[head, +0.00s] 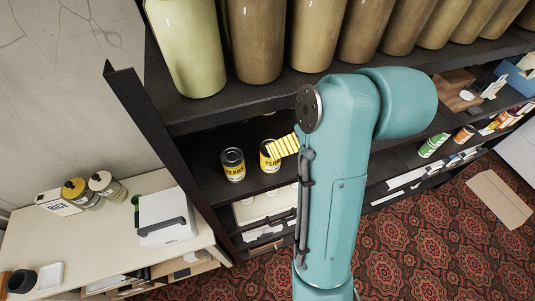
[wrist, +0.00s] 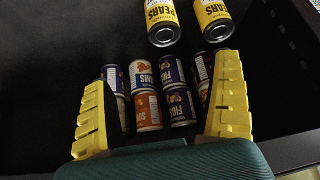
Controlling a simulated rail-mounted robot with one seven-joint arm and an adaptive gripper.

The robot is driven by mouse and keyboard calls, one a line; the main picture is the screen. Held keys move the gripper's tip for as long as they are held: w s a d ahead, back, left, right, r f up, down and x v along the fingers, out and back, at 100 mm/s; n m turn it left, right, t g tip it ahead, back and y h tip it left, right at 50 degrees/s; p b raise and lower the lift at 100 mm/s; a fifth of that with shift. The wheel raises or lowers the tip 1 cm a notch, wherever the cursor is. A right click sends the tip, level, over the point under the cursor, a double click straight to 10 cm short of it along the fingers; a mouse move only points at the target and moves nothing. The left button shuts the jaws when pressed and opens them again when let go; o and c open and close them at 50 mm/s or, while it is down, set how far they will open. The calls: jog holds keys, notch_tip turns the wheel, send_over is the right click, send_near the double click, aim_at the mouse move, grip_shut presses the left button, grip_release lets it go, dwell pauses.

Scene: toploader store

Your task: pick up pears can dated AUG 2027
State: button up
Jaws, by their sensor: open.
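Two yellow-labelled PEARS cans stand upright on the dark shelf in the head view, a left one (head: 232,166) and a right one (head: 268,157). The wrist view shows two PEARS cans at the top, a left one (wrist: 162,22) and a right one (wrist: 213,18). No date is readable on any of them. My gripper (wrist: 165,72) is open, with its yellow fingers apart and no can held between them. In the head view one yellow finger of my gripper (head: 284,146) overlaps the right can's edge; my arm hides the rest. Contact cannot be told.
In the wrist view, several stacked cans, including orange (wrist: 148,110) and purple FIGS (wrist: 179,105) labels, show between the fingers. Large tan jars (head: 256,40) line the shelf above. A dark upright panel (head: 165,150) borders the shelf's left. More cans (head: 433,146) stand at right.

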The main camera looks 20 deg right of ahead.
jog(key=b, duration=0.6)
send_over(268, 166)
jog(key=s+d, duration=0.2)
jog(key=d, duration=0.1)
notch_tip(268, 166, down, 8)
jog(key=x, duration=0.2)
jog(key=p+x, duration=0.1)
jog(key=x, duration=0.1)
jog(key=p+x, duration=0.1)
jog(key=x, duration=0.1)
jog(key=shift+w+a, duration=0.3)
jog(key=shift+a, duration=0.1)
jog(key=shift+w+f, duration=0.25)
jog(key=shift+f, duration=0.2)
jog(key=c, duration=1.3)
jog(key=shift+r, duration=0.1)
jog(key=shift+c, duration=0.2)
